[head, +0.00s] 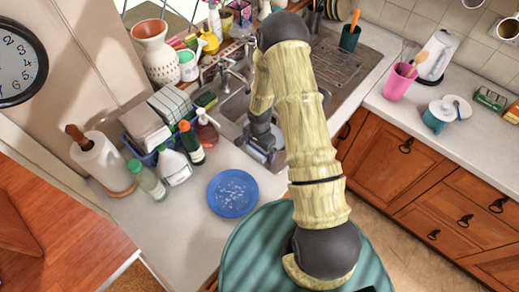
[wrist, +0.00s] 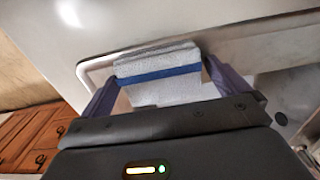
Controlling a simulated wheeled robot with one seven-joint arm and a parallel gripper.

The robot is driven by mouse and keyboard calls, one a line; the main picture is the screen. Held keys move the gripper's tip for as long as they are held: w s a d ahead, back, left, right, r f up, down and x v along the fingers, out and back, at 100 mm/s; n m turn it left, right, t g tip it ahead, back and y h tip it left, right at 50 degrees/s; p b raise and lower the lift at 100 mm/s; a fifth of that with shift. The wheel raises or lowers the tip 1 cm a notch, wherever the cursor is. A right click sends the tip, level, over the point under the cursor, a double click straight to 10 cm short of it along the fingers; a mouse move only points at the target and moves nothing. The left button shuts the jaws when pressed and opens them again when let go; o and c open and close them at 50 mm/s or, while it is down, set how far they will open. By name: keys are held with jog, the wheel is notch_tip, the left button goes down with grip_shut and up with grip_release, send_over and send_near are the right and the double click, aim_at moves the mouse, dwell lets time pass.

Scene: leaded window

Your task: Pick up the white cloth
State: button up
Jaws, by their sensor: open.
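The white cloth (wrist: 158,86) has a blue stripe and hangs folded over the front edge of the sink (wrist: 270,50) in the wrist view. My gripper (wrist: 162,74) is open, with one finger on the left and one on the right of the cloth. The cloth lies between the fingers, and I cannot tell whether either finger touches it. In the head view my gripper (head: 261,148) is down at the sink's front edge. The cloth is mostly hidden there behind my gripper and arm.
A blue plate (head: 233,193) lies on the counter left of my arm. Bottles, such as a green-labelled one (head: 191,143), and a paper towel roll (head: 103,160) stand further left. A pink cup (head: 398,82) and a teal-and-white pot (head: 438,115) stand on the right counter.

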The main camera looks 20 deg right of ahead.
aim_at(259, 148)
jog(key=c, duration=0.9)
jog(key=shift+r, duration=0.15)
jog(key=shift+c, duration=0.2)
notch_tip(259, 148, up, 10)
jog(key=b, duration=0.3)
jog(key=shift+o, duration=1)
jog(key=shift+c, duration=0.6)
jog(key=shift+f, duration=0.2)
